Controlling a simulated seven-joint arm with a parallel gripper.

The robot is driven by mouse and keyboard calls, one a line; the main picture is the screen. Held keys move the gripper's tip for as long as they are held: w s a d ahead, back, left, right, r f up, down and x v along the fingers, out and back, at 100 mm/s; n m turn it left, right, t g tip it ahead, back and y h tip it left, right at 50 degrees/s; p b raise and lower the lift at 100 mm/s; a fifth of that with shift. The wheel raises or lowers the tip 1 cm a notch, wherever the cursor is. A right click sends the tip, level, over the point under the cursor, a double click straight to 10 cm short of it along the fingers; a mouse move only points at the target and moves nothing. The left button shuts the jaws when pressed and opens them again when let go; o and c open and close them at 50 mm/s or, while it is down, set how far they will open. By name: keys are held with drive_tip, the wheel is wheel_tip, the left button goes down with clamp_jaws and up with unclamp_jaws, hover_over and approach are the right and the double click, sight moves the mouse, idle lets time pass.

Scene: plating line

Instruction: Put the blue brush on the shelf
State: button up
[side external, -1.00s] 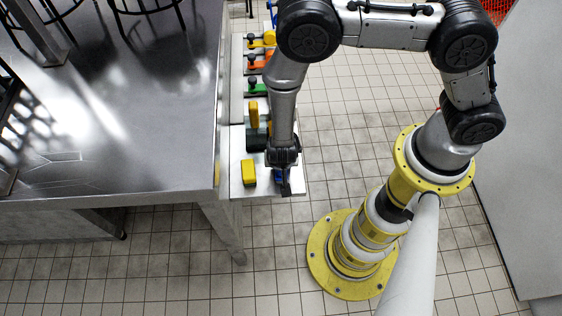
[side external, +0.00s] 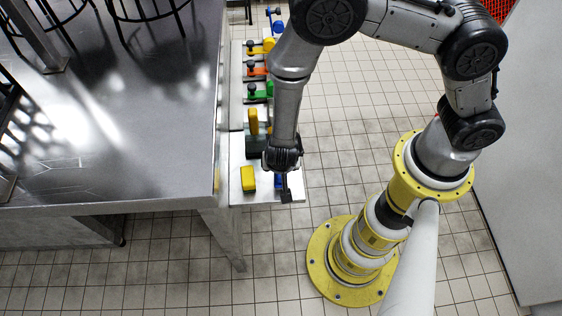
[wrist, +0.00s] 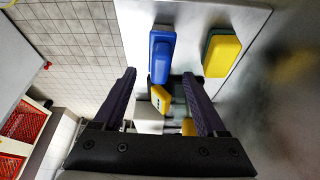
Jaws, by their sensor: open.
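The blue brush (wrist: 163,55) lies on a white surface (wrist: 192,14) in the wrist view. In the side view only a small blue part (side external: 279,181) of it shows beside my gripper (side external: 286,190), which hides the rest. In the wrist view my gripper (wrist: 159,75) is open, its two fingers apart. The brush appears beyond the fingertips, roughly in line with the gap. Nothing is held. The white surface (side external: 240,197) is the near end of a long narrow shelf-like ledge beside the steel table. I cannot tell whether it is the task's shelf.
A yellow block (side external: 248,179) lies left of the brush; it also shows in the wrist view (wrist: 222,53). Another yellow piece (side external: 253,121) stands behind, near a dark block (side external: 256,146). Green (side external: 257,91) and orange (side external: 257,70) items line the ledge farther back. A steel table (side external: 110,130) borders it.

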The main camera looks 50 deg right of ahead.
drive_tip(key=w+a+r+n+t+y, duration=0.1)
drive_tip(key=w+a+r+y, duration=0.15)
drive_tip(key=r, duration=0.65)
drive_tip(key=w+a+r+n+t+y, duration=0.1)
drive_tip(key=w+a+r+y, duration=0.15)
drive_tip(key=r, duration=0.65)
wheel_tip(320, 180, up, 16)
drive_tip(key=r+n+t+y, duration=0.1)
drive_tip(key=n+y, duration=0.2)
drive_tip(key=n, duration=0.3)
hover_over(281, 186)
drive_tip(key=d, duration=0.5)
drive_tip(key=s+d+n+h, duration=0.1)
drive_tip(key=s+d+h, duration=0.3)
drive_tip(key=s+d, duration=0.7)
drive_tip(key=shift+s+d+r+n+h, duration=0.2)
drive_tip(key=shift+d+r+n+h, duration=0.1)
drive_tip(key=shift+d+r, duration=0.25)
drive_tip(key=shift+f, duration=0.1)
